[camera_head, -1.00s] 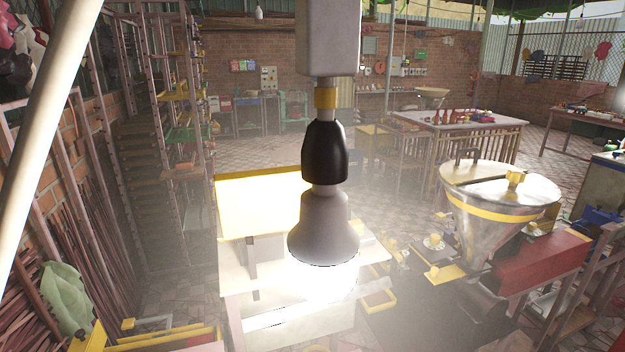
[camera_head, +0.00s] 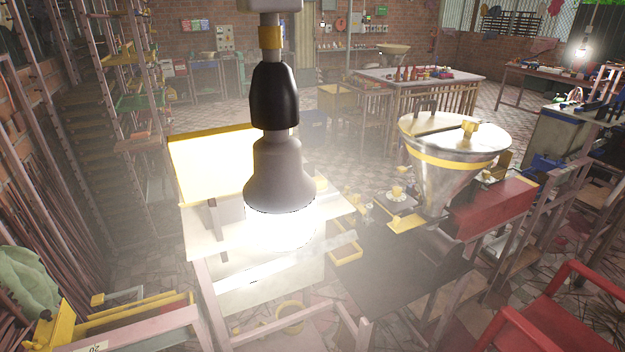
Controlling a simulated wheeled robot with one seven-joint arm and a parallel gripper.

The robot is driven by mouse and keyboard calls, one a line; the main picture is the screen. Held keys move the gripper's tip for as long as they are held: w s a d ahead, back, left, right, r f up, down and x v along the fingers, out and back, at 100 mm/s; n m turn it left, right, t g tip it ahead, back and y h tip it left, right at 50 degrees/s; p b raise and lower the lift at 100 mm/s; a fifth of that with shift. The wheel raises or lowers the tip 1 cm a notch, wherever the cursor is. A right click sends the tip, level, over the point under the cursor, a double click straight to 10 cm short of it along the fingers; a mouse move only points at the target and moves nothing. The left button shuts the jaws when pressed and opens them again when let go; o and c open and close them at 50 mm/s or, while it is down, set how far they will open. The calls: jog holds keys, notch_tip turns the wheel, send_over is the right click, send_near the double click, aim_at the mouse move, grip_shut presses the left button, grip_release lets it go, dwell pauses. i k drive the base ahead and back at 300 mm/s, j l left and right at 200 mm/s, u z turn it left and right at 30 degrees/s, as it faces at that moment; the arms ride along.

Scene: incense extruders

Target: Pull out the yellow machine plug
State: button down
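An extruder machine stands right of centre, with a shiny metal hopper (camera_head: 452,185) that has a yellow band and a yellow block (camera_head: 469,128) on its lid. Small yellow fittings (camera_head: 397,192) sit beside the hopper's lower left. I cannot tell which yellow part, if any, is the machine plug, and no cord or socket shows clearly. My gripper is not in view.
A lit lamp (camera_head: 279,175) hangs close in front, and its glare washes out the work table (camera_head: 205,245) below. A red chair (camera_head: 560,325) is at the lower right. A red machine housing (camera_head: 492,208) adjoins the hopper. Shelving (camera_head: 100,140) lines the left.

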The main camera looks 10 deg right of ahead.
aim_at(322, 182)
jog(key=i+l+z, duration=0.2)
jog(key=i+l, duration=0.3)
jog(key=i+l+z, duration=0.15)
jog(key=i+l, duration=0.25)
jog(key=i, duration=0.15)
